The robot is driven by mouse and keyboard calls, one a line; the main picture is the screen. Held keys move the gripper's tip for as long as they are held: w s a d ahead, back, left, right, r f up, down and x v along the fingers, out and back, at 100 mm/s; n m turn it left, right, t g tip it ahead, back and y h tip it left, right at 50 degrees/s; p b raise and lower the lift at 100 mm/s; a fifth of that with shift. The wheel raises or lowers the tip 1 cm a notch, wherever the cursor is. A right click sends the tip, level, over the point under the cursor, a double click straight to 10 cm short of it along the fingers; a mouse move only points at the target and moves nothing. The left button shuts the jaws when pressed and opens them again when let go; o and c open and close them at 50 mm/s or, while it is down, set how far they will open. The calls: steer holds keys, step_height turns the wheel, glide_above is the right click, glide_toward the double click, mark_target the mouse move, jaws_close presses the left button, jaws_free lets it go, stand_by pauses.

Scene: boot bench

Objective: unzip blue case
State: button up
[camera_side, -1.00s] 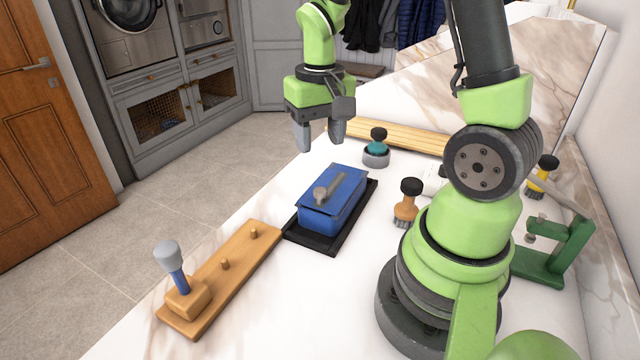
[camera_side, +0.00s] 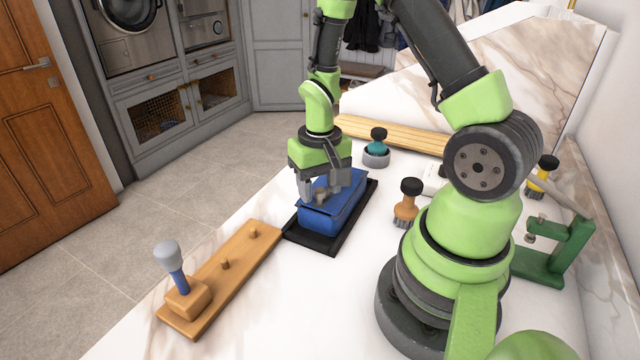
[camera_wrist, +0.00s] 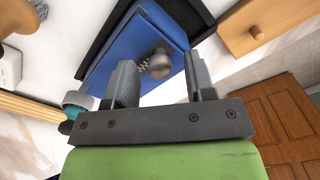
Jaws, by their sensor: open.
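The blue case (camera_side: 336,213) sits on a black tray (camera_side: 330,243) on the marble bench. A grey knob-like pull (camera_wrist: 160,64) stands on top of the case, with a short toothed zip strip beside it in the wrist view. My gripper (camera_side: 321,193) is open and pointing down over the case. In the wrist view its two fingers (camera_wrist: 160,80) stand apart, with the pull between and slightly beyond them. Neither finger clearly touches it. In the side view the fingers partly hide the pull and the case's top.
A wooden board (camera_side: 225,270) with pegs and a grey-topped blue lever (camera_side: 172,262) lies front left. An orange-handled brush (camera_side: 406,204), a teal-topped pot (camera_side: 377,150) and a green stand (camera_side: 560,245) are on the bench. Clear marble lies in front of the case.

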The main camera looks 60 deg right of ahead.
jaws_close()
steer(key=d, duration=1)
steer(key=shift+d, duration=0.25)
jaws_free()
steer(key=shift+r, duration=0.1)
step_height(320, 180, up, 10)
